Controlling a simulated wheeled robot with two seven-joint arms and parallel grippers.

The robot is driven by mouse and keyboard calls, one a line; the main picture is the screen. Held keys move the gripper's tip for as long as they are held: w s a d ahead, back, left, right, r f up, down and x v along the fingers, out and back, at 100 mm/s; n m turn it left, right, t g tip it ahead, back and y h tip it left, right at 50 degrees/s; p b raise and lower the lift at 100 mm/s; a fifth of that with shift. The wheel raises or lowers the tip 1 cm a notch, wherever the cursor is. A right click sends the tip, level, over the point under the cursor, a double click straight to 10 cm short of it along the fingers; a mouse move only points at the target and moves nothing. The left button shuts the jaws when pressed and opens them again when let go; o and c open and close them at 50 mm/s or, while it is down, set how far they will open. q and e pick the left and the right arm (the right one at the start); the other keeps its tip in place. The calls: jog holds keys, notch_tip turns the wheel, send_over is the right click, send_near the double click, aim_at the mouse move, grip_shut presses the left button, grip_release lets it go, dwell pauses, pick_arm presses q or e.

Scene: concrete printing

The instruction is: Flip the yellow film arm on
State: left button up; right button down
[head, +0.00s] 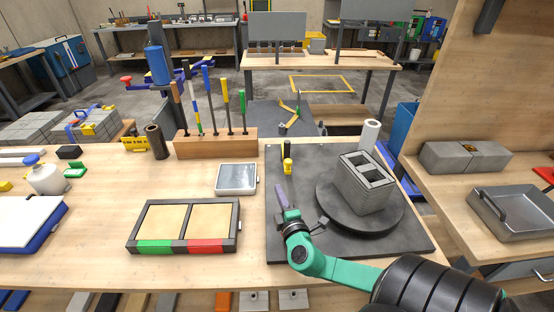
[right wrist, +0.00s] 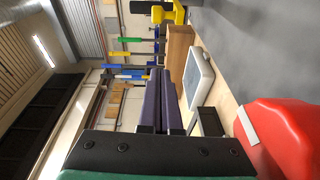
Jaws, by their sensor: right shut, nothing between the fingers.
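A small yellow part with a dark top (head: 288,165), which looks like the film arm, stands upright near the far left of the dark base plate (head: 277,246). A grey hollow block (head: 366,186) sits on the round dark turntable (head: 326,208) to its right. My right gripper (head: 281,197) is over the plate's left side, on the near side of the yellow part and apparently apart from it. Its purple fingers also show in the right wrist view (right wrist: 166,85), shut and empty. My left gripper is out of view.
A black-framed tray (head: 184,225) with two tan panels and a small white-topped device (head: 236,178) lie left of the plate. A wooden tool rack (head: 215,143) stands behind. A metal pan (head: 512,216) is at right. A red shape (right wrist: 285,135) fills the wrist view's right corner.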

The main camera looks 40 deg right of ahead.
jog(key=s+r, duration=0.1)
jog(key=s, duration=0.1)
jog(key=b, duration=0.3)
send_near(286, 155)
jog(key=w+a, duration=0.5)
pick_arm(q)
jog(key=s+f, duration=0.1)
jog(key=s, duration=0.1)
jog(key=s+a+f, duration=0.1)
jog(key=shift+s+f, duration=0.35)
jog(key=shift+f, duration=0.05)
pick_arm(e)
jog(key=d, duration=0.1)
jog(key=s+d, duration=0.1)
jog(key=d, duration=0.1)
jog(key=shift+d+f, duration=0.15)
jog(key=shift+d, duration=0.05)
